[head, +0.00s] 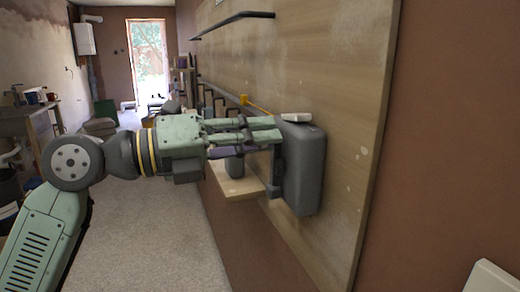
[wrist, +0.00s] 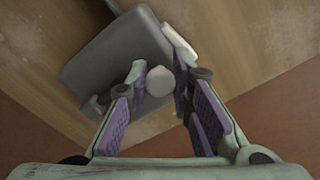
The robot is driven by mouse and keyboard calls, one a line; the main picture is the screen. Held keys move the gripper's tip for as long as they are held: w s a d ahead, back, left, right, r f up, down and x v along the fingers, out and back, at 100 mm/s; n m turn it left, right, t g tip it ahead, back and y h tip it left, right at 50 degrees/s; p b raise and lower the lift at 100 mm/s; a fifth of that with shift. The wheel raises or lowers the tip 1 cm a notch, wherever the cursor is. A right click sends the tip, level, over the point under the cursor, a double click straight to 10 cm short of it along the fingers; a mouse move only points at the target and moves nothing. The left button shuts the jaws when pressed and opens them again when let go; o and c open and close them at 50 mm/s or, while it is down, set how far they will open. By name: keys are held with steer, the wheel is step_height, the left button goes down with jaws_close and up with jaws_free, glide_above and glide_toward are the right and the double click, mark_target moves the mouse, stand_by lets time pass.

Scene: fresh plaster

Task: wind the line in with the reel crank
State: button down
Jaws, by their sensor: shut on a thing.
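The reel is a dark grey rounded box (head: 306,172) on the upright wooden board, with a pale piece (head: 296,117) on top. It fills the upper left middle of the wrist view (wrist: 118,62). A thin yellow line (head: 259,107) runs from a yellow block (head: 244,99) towards the reel. My gripper (head: 277,129) reaches in from the left at the reel's near side. In the wrist view its purple-padded fingers (wrist: 160,72) are shut around the pale round crank knob (wrist: 160,82). In the head view the fingers hide the knob and most of the crank.
The wooden board (head: 340,60) covers the right wall and carries a dark rail (head: 235,24). A small wooden shelf (head: 240,188) juts out below my gripper. A cluttered bench (head: 28,115) stands at left. The pale floor (head: 165,235) is clear in the middle.

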steer(key=shift+w+a+f+n+b, duration=0.25)
steer(key=shift+w+f+n, duration=0.35)
steer(key=shift+n, duration=1.45)
steer(key=shift+w+a+f+n+b, duration=0.3)
steer(key=shift+w+n, duration=0.35)
steer(key=shift+n, duration=1.45)
steer(key=shift+w+a+f+n+b, duration=0.1)
steer(key=shift+w+f+n+b, duration=0.4)
steer(key=shift+n, duration=1.55)
steer(key=shift+w+f, duration=0.15)
steer(key=c, duration=1.4)
jaws_free()
steer(key=shift+a+r, duration=0.2)
